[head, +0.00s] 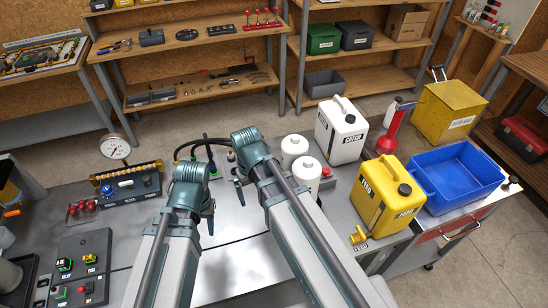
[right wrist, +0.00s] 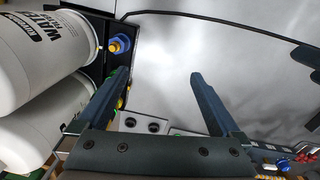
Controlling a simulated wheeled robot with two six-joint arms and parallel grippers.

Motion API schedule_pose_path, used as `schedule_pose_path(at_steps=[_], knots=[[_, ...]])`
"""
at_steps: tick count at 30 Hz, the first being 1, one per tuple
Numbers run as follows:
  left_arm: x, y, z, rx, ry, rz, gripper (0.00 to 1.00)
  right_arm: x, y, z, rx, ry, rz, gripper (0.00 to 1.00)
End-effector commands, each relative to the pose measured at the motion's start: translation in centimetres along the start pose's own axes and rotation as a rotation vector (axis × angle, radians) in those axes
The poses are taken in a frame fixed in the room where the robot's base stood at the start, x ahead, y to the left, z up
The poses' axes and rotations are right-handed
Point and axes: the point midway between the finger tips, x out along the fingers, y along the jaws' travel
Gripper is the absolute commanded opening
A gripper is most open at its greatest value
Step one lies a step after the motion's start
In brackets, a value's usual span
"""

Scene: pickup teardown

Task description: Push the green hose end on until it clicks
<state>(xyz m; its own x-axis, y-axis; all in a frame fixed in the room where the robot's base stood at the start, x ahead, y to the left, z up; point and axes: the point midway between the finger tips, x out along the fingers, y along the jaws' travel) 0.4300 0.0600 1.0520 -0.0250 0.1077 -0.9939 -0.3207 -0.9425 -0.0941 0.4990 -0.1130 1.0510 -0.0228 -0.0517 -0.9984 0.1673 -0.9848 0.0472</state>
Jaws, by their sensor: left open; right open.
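In the right wrist view a small green part (right wrist: 109,84) shows at the left finger, mostly hidden behind it; I cannot tell whether it is seated. A blue fitting with a yellow centre (right wrist: 119,44) sits on the dark panel beside the white water filter housing (right wrist: 30,55). A black hose (right wrist: 220,19) arcs across the top. My right gripper (right wrist: 159,75) is open, with nothing visible between its fingers. In the head view my right gripper (head: 239,190) is beside the white cylinders (head: 300,165). My left gripper (head: 210,222) is open over the bench, left of it.
A white canister (head: 340,130), a yellow canister (head: 386,195) and a blue bin (head: 460,178) stand to the right. A gauge (head: 116,148) and a control box (head: 130,185) stand to the left. The bare bench between my arms is clear.

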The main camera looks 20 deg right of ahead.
Motion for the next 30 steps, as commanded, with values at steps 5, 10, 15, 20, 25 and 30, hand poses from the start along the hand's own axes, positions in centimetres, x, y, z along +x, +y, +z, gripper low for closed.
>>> schedule_pose_path(at_steps=[5,10,15,20,25,30], knots=[[-4.3,-0.4,0.2,-0.004,0.000,0.001,0.45,-4.2,5.9,-3.6,0.115,0.016,-0.034,1.00],[-5.3,-0.5,0.3,-0.006,0.000,0.001,0.45,-5.0,8.6,-4.6,0.163,0.025,-0.048,1.00],[-5.2,-0.5,0.3,-0.007,0.000,0.002,0.45,-4.9,8.9,-4.6,0.169,0.027,-0.050,1.00],[-4.7,-0.4,0.3,-0.006,0.000,0.001,0.45,-4.4,8.8,-4.6,0.168,0.027,-0.050,1.00],[-3.5,-0.3,0.2,-0.004,0.000,0.001,0.45,-3.2,8.8,-4.6,0.168,0.027,-0.050,1.00],[-1.6,-0.1,0.1,0.000,0.000,0.000,0.45,-1.3,8.7,-4.7,0.168,0.027,-0.050,1.00]])
